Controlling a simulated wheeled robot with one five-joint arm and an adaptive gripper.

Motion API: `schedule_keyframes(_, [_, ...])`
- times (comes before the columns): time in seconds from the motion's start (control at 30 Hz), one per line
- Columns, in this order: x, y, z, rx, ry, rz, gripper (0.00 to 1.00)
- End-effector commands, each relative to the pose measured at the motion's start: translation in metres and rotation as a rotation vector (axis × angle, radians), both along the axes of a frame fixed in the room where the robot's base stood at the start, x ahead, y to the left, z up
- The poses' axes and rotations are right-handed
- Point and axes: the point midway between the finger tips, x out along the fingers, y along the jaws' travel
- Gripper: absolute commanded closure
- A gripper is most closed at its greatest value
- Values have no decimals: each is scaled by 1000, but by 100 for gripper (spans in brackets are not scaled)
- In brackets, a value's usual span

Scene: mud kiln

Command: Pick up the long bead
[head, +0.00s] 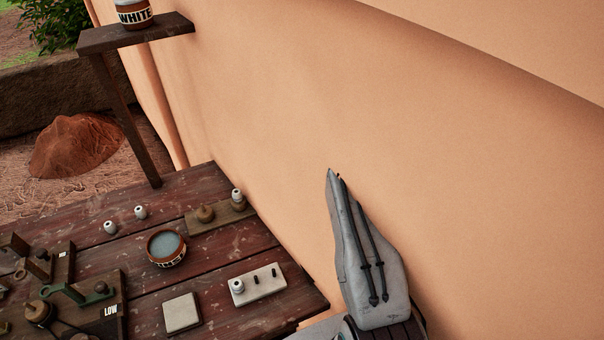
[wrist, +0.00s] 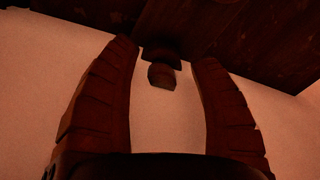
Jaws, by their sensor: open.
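Small white beads show in the head view. Two lie loose on the table, one bead (head: 110,227) left of the other bead (head: 140,212). A third bead (head: 237,195) is on the wooden block at the back, and a fourth bead (head: 237,286) is on the pale peg plate. I cannot tell which is the long one. In the wrist view my gripper (wrist: 166,56) is open, its ribbed fingers apart. A dark knob-like thing (wrist: 162,75) shows between the fingers, apart from both; I cannot tell what it is.
The table (head: 145,285) also holds a bowl of grey-blue liquid (head: 166,247), a pale square tile (head: 182,312), the peg plate (head: 262,288) and a wooden block (head: 222,216) with a brown knob. Dark fixtures crowd the left. A plain wall (head: 270,130) closes the right side.

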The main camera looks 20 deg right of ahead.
Motion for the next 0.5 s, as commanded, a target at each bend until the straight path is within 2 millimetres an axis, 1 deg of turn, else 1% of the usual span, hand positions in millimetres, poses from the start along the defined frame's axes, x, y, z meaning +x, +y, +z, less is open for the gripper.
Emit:
schedule_keyframes(0.13, [0,0,0,0,0,0,43])
schedule_keyframes(0.5, [0,0,0,0,0,0,76])
